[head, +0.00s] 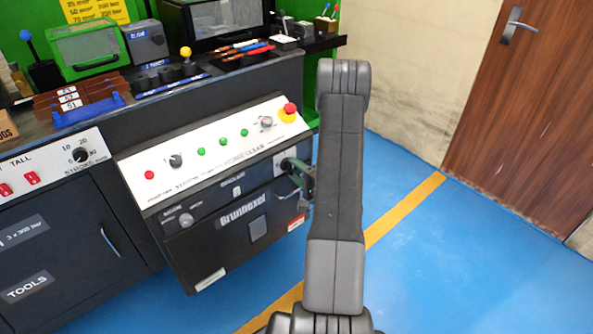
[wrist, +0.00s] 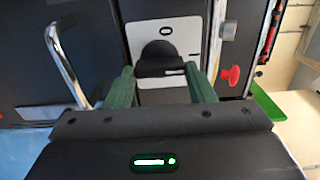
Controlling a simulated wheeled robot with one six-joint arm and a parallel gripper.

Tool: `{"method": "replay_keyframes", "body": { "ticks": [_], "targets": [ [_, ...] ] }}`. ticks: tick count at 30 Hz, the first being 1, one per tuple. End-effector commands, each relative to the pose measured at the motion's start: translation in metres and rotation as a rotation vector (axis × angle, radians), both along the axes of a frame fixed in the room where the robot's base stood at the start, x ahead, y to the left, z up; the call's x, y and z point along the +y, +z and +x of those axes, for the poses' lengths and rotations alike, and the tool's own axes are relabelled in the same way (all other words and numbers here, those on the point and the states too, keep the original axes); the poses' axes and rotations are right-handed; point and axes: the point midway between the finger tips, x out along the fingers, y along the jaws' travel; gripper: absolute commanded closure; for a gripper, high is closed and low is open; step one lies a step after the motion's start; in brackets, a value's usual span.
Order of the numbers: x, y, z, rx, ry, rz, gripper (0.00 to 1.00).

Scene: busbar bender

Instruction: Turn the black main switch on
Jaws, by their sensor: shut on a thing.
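The black main switch (wrist: 160,52) is a rounded knob with a pale mark on its front edge, on a white plate (wrist: 186,32) in the wrist view. My gripper (wrist: 160,72) has its green fingers on either side of the knob and is shut on it. In the head view my gripper (head: 293,180) is at the right end of the black machine's front panel, partly hidden by my arm. The switch is mostly hidden there by the gripper.
The sloped white control panel (head: 215,150) has several green buttons and a red emergency knob (head: 290,108). A metal handle (wrist: 64,62) stands out left of the fingers, and a red knob (wrist: 231,75) is to the right. Blue floor (head: 440,270) is clear at right.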

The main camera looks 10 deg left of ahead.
Motion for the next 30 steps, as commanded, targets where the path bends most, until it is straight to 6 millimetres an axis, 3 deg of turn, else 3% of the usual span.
{"method": "replay_keyframes", "body": {
  "ticks": [12, 13, 16, 25, 30],
  "targets": [
    [0.000, -0.001, 0.000, 0.008, -0.001, 0.005, 0.74],
    [0.000, -0.001, 0.000, 0.008, -0.001, 0.005, 0.47],
    [0.000, -0.001, 0.000, 0.008, -0.001, 0.005, 0.29],
    [-0.001, 0.000, -0.001, 0.006, -0.001, 0.004, 0.29],
    [-0.014, 0.000, -0.009, 0.009, -0.004, 0.003, 0.29]
  ]
}}
